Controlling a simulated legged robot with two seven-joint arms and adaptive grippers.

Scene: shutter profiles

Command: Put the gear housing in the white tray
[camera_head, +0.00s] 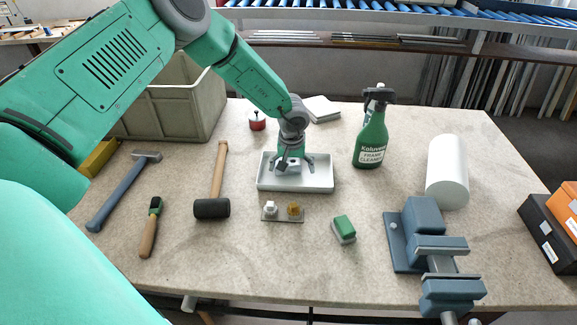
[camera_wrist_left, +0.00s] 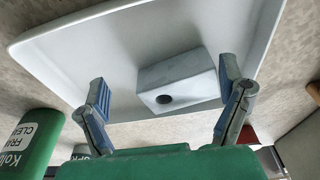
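The white tray (camera_head: 325,183) lies on the table near its middle. A light grey block with a round dark hole, which looks like the gear housing (camera_wrist_left: 178,80), sits inside the tray in the left wrist view. In the head view it is mostly hidden under my left gripper (camera_head: 294,166). My left gripper comes down over the tray with its fingers spread on either side of the block. In the left wrist view, a clear gap shows between the block and the left-hand finger. My right gripper is not in view.
A small plate with two parts (camera_head: 283,215) and a green-topped brush or block (camera_head: 343,229) lie in front of the tray. A mallet (camera_head: 212,207) is left, a green spray bottle (camera_head: 371,140) right, and a blue-grey vise (camera_head: 425,240) front right. A grey crate (camera_head: 170,110) stands back left.

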